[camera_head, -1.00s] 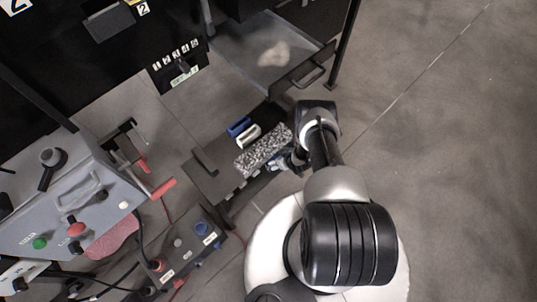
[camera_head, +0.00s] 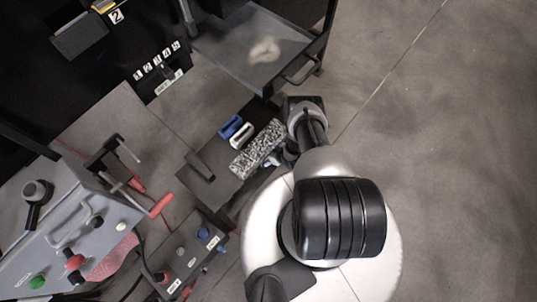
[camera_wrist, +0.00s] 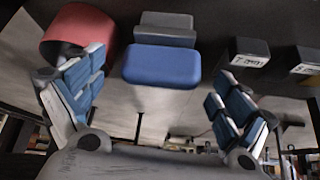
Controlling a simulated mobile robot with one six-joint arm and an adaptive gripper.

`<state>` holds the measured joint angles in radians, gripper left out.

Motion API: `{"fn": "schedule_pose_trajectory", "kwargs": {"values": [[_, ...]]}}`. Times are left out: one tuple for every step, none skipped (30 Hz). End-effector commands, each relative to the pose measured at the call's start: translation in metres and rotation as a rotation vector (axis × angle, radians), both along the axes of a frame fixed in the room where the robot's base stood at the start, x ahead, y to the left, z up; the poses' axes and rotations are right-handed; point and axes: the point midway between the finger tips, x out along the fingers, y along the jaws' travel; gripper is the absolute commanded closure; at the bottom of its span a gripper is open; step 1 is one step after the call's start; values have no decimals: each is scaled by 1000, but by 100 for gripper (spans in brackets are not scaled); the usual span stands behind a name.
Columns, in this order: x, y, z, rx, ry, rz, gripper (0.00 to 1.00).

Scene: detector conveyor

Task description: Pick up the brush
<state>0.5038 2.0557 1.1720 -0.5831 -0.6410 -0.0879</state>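No thing is clearly recognisable as a brush. In the head view a blue handle-like piece (camera_head: 231,126), a white one (camera_head: 241,135) and a grey speckled block (camera_head: 257,148) lie side by side on a dark platform (camera_head: 197,166). My gripper (camera_head: 276,158) is just right of the speckled block, partly hidden under my arm. Beyond the fingers a blue block with a grey part (camera_wrist: 162,66) shows at the top middle, and a red rounded thing (camera_wrist: 78,32) at upper left.
Dark blocks with white labels (camera_wrist: 250,52) are at upper right in the wrist view. A grey control panel (camera_head: 60,235) and a button box (camera_head: 187,258) stand at lower left. A dark tray (camera_head: 245,50) is behind the platform. The floor at right is clear.

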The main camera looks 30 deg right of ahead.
Motion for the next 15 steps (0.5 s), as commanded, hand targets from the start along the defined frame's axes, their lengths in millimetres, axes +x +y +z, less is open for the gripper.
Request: {"fn": "schedule_pose_trajectory", "kwargs": {"values": [[0,0,0,0,0,0,13],[0,0,0,0,0,0,15],[0,0,0,0,0,0,18],[0,0,0,0,0,0,20],[0,0,0,0,0,0,22],[0,0,0,0,0,0,24],[0,0,0,0,0,0,26],[0,0,0,0,0,0,29],[0,0,0,0,0,0,31],[0,0,0,0,0,0,33],[0,0,0,0,0,0,35],[0,0,0,0,0,0,38],[0,0,0,0,0,0,40],[0,0,0,0,0,0,42],[0,0,0,0,0,0,44]]}}
